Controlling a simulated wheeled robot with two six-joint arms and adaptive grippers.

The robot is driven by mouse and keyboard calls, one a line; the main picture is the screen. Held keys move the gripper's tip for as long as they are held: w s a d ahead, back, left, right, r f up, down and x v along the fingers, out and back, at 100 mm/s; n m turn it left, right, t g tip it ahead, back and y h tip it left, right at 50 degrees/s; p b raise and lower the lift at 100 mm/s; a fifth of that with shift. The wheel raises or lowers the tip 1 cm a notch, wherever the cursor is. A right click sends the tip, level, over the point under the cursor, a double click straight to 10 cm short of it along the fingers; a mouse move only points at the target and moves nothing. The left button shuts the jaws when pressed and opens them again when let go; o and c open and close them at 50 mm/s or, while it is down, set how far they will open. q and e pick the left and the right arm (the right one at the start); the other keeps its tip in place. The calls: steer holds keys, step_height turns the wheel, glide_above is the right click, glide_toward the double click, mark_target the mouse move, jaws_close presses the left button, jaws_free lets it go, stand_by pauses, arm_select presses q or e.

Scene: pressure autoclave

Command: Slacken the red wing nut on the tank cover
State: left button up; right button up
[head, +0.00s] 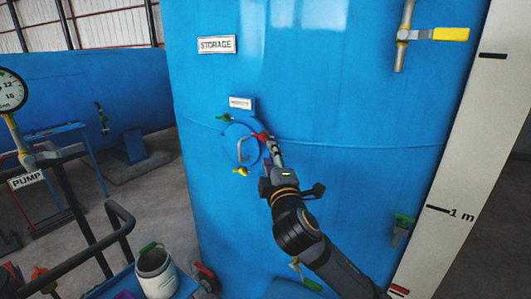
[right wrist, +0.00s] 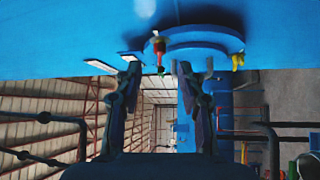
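The red wing nut (head: 260,136) sits at the upper right rim of the round blue tank cover (head: 231,149). My right gripper (head: 272,150) reaches up to it from the lower right. In the right wrist view the two fingers stand apart, and the red wing nut (right wrist: 158,46) shows in line with the gap between the fingertips (right wrist: 158,66). I see no contact, but cannot tell the exact distance. A green wing nut (head: 223,117) and a yellow wing nut (head: 240,171) are also on the cover rim. My left gripper is not in view.
A metal handle (head: 242,149) stands out from the cover. A small label (head: 241,103) is above it. A yellow-handled valve (head: 450,34) is at the upper right. A bucket (head: 156,273) and black railing (head: 90,250) are at the lower left.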

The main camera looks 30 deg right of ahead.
mark_target(263, 138)
steer(key=p+x, duration=0.1)
steer(key=x, duration=0.1)
steer(key=p+x, duration=0.1)
steer(key=x, duration=0.2)
steer(key=shift+w+r+p, duration=0.3)
steer(key=shift+w+p, duration=0.05)
steer(key=shift+p, duration=0.05)
steer(key=shift+w+d+p, duration=0.3)
steer(key=shift+w, duration=0.3)
steer(key=shift+w+d+f, duration=0.1)
steer(key=shift+w+d, duration=0.05)
steer(key=shift+w, duration=0.1)
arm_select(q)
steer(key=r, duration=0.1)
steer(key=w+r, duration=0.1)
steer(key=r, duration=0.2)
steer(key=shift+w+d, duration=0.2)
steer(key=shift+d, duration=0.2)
arm_select(e)
jaws_close()
